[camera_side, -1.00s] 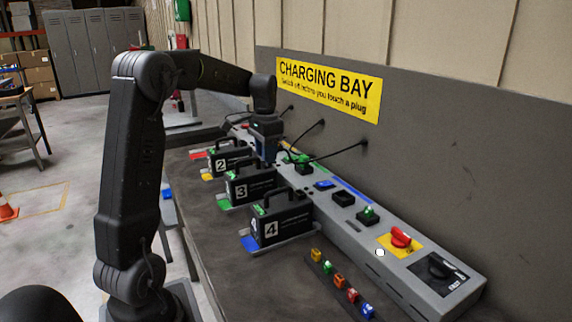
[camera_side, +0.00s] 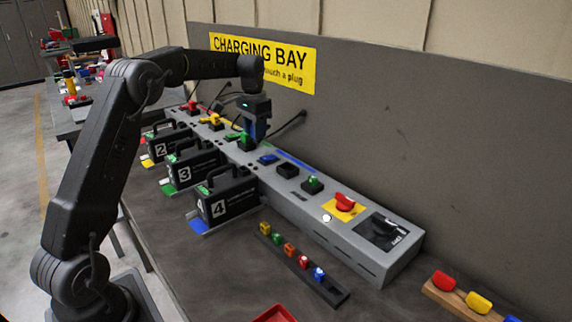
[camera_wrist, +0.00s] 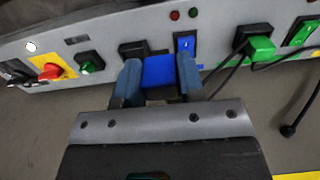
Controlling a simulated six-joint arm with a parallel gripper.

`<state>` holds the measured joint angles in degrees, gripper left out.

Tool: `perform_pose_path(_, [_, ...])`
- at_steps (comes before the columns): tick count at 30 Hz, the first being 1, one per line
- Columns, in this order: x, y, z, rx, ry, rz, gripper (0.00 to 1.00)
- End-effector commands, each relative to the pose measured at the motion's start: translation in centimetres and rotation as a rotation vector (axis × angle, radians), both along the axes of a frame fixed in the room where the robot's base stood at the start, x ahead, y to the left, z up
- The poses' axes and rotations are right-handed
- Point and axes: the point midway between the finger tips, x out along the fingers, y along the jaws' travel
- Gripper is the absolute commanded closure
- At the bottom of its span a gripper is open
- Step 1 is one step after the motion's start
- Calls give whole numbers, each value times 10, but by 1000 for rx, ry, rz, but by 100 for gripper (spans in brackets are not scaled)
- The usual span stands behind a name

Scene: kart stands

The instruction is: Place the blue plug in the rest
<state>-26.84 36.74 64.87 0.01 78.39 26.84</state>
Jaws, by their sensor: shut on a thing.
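My gripper (camera_side: 257,138) points down over the grey console in the side view. In the wrist view its two blue-grey fingers (camera_wrist: 159,82) are shut on the blue plug (camera_wrist: 159,70), one on each side. In the side view the plug is mostly hidden by the gripper. Beyond the plug in the wrist view is an empty-looking black block (camera_wrist: 135,50), perhaps the rest; it also shows in the side view (camera_side: 288,170). A blue switch (camera_wrist: 185,43) sits beside it, also seen in the side view (camera_side: 268,158). I cannot tell whether plug and block touch.
The console carries a green plug (camera_wrist: 260,46), a green knob (camera_side: 312,185) and a red knob (camera_side: 344,201). Black cases, including case 4 (camera_side: 228,200), stand in front. Cables hang from the back wall. A strip of coloured pieces (camera_side: 303,263) lies on the bench.

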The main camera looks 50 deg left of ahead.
Motion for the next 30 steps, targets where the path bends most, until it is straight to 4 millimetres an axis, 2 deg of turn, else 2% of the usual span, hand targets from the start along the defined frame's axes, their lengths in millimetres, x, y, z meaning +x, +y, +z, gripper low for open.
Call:
perform_pose_path(6, [35, -36, -31, -1, 1, -4, 88])
perform_pose_path(12, [57, -58, -49, 0, 0, -1, 88])
perform_pose_path(17, [62, -63, -56, 0, 0, 0, 88])
perform_pose_path(24, [61, -63, -88, 0, 2, 0, 88])
perform_pose_path(30, [61, -62, -93, 1, -1, 0, 88])
